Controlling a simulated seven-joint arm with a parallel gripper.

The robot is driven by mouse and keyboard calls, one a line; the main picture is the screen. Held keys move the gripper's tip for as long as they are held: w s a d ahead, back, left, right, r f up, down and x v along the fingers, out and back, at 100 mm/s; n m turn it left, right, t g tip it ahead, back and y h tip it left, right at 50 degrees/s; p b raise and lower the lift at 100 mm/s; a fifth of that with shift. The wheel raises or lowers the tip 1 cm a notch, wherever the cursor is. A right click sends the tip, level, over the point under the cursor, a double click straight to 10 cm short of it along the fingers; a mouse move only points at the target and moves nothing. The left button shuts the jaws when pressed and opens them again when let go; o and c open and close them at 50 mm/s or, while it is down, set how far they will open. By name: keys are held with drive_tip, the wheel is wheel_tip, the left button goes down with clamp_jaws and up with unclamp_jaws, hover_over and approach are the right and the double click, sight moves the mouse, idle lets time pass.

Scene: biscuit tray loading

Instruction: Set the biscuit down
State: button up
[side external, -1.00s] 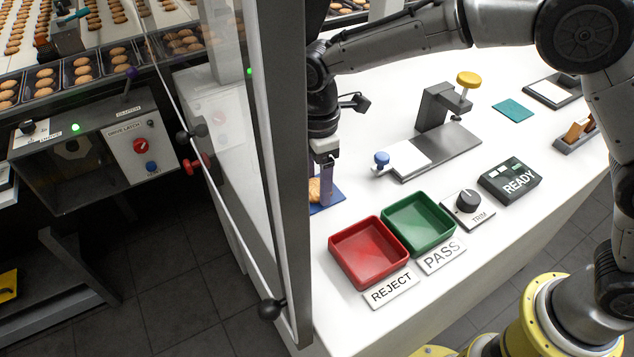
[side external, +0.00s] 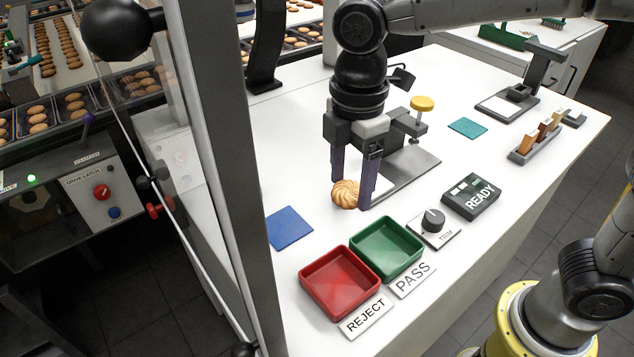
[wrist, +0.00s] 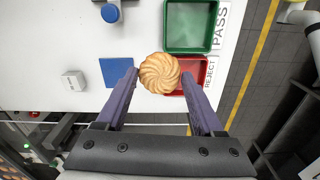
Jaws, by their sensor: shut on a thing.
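My gripper (side external: 353,194) is shut on a round, swirled golden biscuit (side external: 345,194), held between its two purple fingers. The wrist view also shows the biscuit (wrist: 160,73) between the fingertips, partly covering the red tray. It appears raised above the white table. The blue mat (side external: 289,228) lies bare to the left of the gripper in the side view. The red REJECT tray (side external: 340,284) and green PASS tray (side external: 386,248) stand in front of the gripper, both empty.
A TRIM dial (side external: 433,220) and READY box (side external: 471,197) stand right of the trays. A teal mat (side external: 467,128) lies farther back. A guard post (side external: 235,150) borders the left.

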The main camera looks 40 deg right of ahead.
drive_tip(key=shift+s+d+r, duration=0.4)
drive_tip(key=shift+s+d, duration=0.05)
drive_tip(key=shift+s, duration=0.3)
drive_tip(key=shift+s+d+n, duration=0.25)
drive_tip(key=shift+s+n, duration=0.15)
drive_tip(key=shift+n, duration=0.1)
drive_tip(key=s+d+r, duration=0.1)
drive_tip(key=s+d, duration=0.1)
drive_tip(key=d, duration=0.5)
drive_tip(key=s+d+r, duration=0.1)
drive_tip(key=s+d, duration=0.1)
drive_tip(key=d, duration=0.5)
drive_tip(key=w+f, duration=0.3)
drive_tip(key=w, duration=0.1)
drive_tip(key=w+a+f, duration=0.1)
drive_tip(key=w+f, duration=0.2)
drive_tip(key=w, duration=0.2)
drive_tip(key=w+a+f, duration=0.1)
drive_tip(key=w+f, duration=0.2)
drive_tip(key=w, duration=0.1)
drive_tip(key=shift+w, duration=0.3)
drive_tip(key=shift+w+f, duration=0.2)
drive_tip(key=shift+f, duration=0.15)
drive_tip(key=shift+w+a+f, duration=0.1)
drive_tip(key=shift+w+f, duration=0.1)
drive_tip(key=shift+f, duration=1.55)
drive_tip(key=shift+f, duration=0.1)
